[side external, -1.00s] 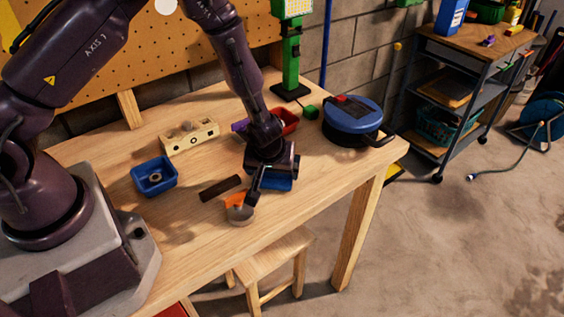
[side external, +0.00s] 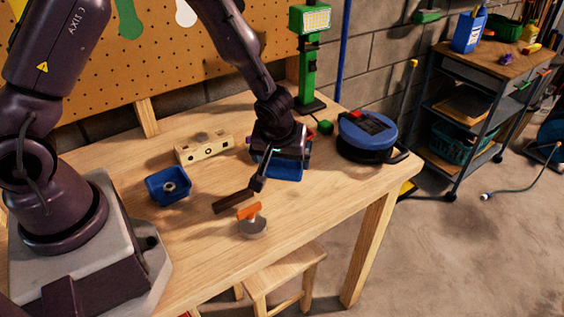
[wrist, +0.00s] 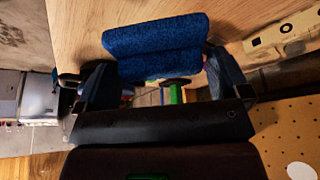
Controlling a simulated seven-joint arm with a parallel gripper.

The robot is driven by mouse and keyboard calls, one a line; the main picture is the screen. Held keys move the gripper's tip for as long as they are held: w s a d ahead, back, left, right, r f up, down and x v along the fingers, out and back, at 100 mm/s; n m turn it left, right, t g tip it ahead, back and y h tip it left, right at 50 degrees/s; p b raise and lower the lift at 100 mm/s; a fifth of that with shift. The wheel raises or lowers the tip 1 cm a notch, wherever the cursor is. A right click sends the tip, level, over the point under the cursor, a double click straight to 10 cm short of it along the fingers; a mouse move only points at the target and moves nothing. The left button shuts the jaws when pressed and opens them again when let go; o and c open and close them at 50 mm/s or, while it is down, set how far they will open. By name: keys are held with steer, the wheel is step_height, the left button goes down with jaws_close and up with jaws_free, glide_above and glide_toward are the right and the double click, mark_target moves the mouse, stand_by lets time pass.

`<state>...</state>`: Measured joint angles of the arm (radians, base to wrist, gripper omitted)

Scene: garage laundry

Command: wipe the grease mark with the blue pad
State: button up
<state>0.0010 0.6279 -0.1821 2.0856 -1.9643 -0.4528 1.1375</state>
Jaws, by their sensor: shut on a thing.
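My gripper (side external: 279,153) is shut on the blue pad, above the right part of the wooden table. The blue pad (side external: 280,170) shows below the jaws in the side view. In the wrist view the fuzzy blue pad (wrist: 155,45) spans between the two fingers, with table wood beyond it. It looks clear of the table, but the exact gap cannot be told. I cannot clearly make out a grease mark.
An orange-handled round grey tool (side external: 252,224) stands near the front edge. A blue bin (side external: 167,186) and a cream block with holes (side external: 204,149) lie left. A blue-and-black round case (side external: 367,135) and a green lamp (side external: 308,60) stand right and behind. The front-left tabletop is clear.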

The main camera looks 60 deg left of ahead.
stand_by(0.5)
steer(key=shift+s+d, duration=0.15)
steer(key=shift+d, duration=0.65)
steer(key=shift+f, duration=3.7)
steer(key=shift+w+f, duration=0.35)
steer(key=shift+w, duration=0.3)
steer(key=shift+c, duration=0.3)
steer(key=shift+w+f, duration=0.1)
steer(key=shift+w, duration=1.25)
steer(key=shift+s, duration=1.9)
steer(key=shift+s+r, duration=0.1)
steer(key=shift+r, duration=4.05)
